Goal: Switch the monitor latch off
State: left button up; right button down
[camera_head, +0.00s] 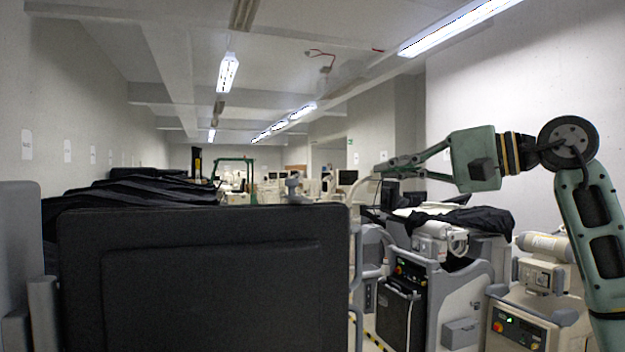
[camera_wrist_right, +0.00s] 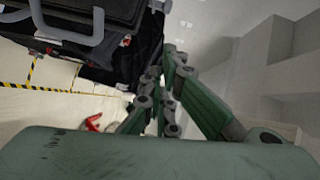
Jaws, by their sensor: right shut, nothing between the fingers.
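A large black flat panel (camera_head: 200,285), which looks like the back of a monitor, fills the lower left of the head view. A small grey piece (camera_head: 292,188) shows just above its top right edge; I cannot tell whether it is the latch or something behind. My right gripper (camera_head: 382,167) reaches in from the right, in the air to the right of the panel's top corner. It is shut and empty, and its green fingers (camera_wrist_right: 170,62) also show in the right wrist view. My left gripper is not in view.
Carts with black covers (camera_head: 470,220) and control boxes (camera_head: 520,325) stand at the right. More black-covered equipment (camera_head: 130,190) lies behind the panel. The right wrist view shows a dark cart (camera_wrist_right: 110,45) and yellow-black floor tape (camera_wrist_right: 50,89).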

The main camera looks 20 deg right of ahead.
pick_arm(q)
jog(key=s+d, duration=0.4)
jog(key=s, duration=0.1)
pick_arm(e)
jog(key=p+x, duration=0.2)
jog(key=x, duration=0.2)
jog(key=s+a+p+x, duration=0.1)
jog(key=p+x, duration=0.1)
jog(key=x, duration=0.2)
jog(key=a+p+x, duration=0.1)
jog(key=p+x, duration=0.1)
jog(key=x, duration=0.2)
jog(key=shift+s, duration=0.25)
jog(key=shift+s+a+f, duration=0.1)
jog(key=shift+a, duration=0.25)
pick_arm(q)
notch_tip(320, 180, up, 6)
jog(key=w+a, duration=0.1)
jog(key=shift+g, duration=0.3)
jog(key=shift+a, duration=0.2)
pick_arm(e)
jog(key=shift+d, duration=0.1)
